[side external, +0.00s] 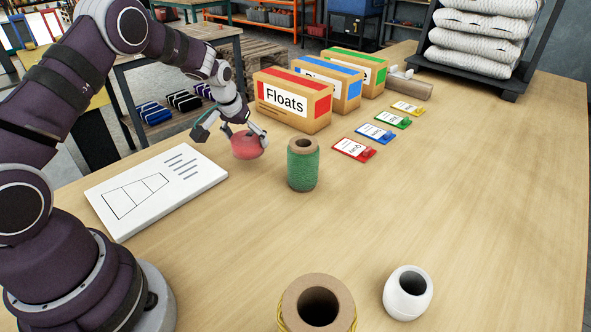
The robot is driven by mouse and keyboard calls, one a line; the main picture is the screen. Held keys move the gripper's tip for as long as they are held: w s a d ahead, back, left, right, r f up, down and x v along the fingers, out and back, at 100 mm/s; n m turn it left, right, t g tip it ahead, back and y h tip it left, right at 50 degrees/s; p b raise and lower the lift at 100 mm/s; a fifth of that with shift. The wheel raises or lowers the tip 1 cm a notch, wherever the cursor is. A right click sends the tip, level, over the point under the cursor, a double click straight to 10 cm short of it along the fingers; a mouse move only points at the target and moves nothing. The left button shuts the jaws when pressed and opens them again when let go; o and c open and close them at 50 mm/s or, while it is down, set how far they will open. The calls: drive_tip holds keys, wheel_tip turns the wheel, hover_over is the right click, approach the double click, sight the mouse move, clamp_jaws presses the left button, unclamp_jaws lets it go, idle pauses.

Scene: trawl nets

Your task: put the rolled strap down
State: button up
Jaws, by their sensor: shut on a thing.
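My gripper (238,139) is at the left middle of the side external view, pointing down. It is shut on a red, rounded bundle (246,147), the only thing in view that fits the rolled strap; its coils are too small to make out. The bundle is low over the wooden table (420,215), between the white board and the green twine spool. I cannot tell whether its underside touches the table. The fingers hide part of it.
A green twine spool (303,168) stands close to the right. A white drawing board (158,190) lies left. A Floats box (292,102) and other boxes stand behind. Several coloured tags (375,133) lie right. A yellow-corded spool (318,306) and white roll (408,292) stand in front.

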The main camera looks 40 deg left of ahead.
sight(251, 149)
drive_tip(key=shift+w+a, duration=0.25)
drive_tip(key=shift+w, duration=0.45)
drive_tip(key=shift+f, duration=1.75)
drive_tip(key=o, duration=1.1)
drive_tip(key=shift+f, duration=0.1)
